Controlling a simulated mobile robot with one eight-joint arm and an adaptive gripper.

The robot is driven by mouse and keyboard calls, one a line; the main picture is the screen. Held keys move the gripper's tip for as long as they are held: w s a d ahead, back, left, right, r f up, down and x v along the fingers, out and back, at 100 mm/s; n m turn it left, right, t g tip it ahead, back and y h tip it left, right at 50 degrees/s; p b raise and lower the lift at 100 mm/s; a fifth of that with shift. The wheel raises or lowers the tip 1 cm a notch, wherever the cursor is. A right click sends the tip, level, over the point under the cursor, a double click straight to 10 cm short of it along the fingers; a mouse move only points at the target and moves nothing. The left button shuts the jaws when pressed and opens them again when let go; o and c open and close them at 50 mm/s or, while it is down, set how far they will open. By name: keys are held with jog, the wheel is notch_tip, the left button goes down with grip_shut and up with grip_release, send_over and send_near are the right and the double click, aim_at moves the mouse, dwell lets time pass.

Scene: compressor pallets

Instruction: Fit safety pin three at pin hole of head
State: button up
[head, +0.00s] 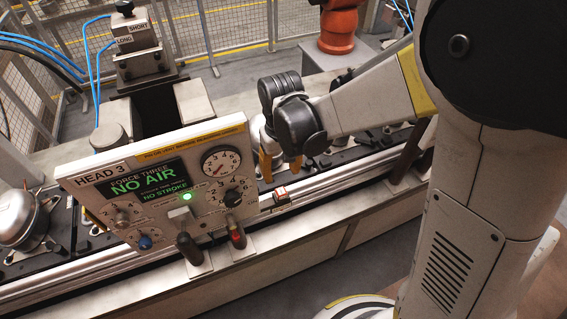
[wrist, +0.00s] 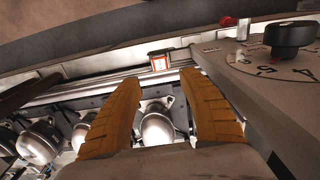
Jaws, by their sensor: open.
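The head is a tilted panel marked HEAD 3 (head: 155,185), with a green NO AIR display, a gauge and knobs; its face and black knob (wrist: 290,38) fill the right of the wrist view. My gripper (head: 268,168) is open and empty, its yellow fingers pointing down just behind the panel's right end. In the wrist view the fingers (wrist: 157,78) stand apart above the line. I cannot make out safety pin three or the pin hole for certain. A small red piece (wrist: 228,20) shows beside the panel in the wrist view.
A small red-and-white box (head: 281,194) sits on the rail right of the panel; it also shows in the wrist view (wrist: 160,61). Several rounded metal compressors (wrist: 156,126) lie below the fingers. Fencing (head: 225,25) closes the back.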

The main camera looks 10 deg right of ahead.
aim_at(281, 191)
jog(key=shift+f, duration=0.5)
notch_tip(281, 191, down, 9)
jog(key=b, duration=0.7)
jog(key=shift+b, duration=0.4)
dwell(1.0)
grip_shut()
jog(key=shift+r, duration=0.25)
jog(key=shift+r+p, duration=1.95)
jog(key=shift+r, duration=0.9)
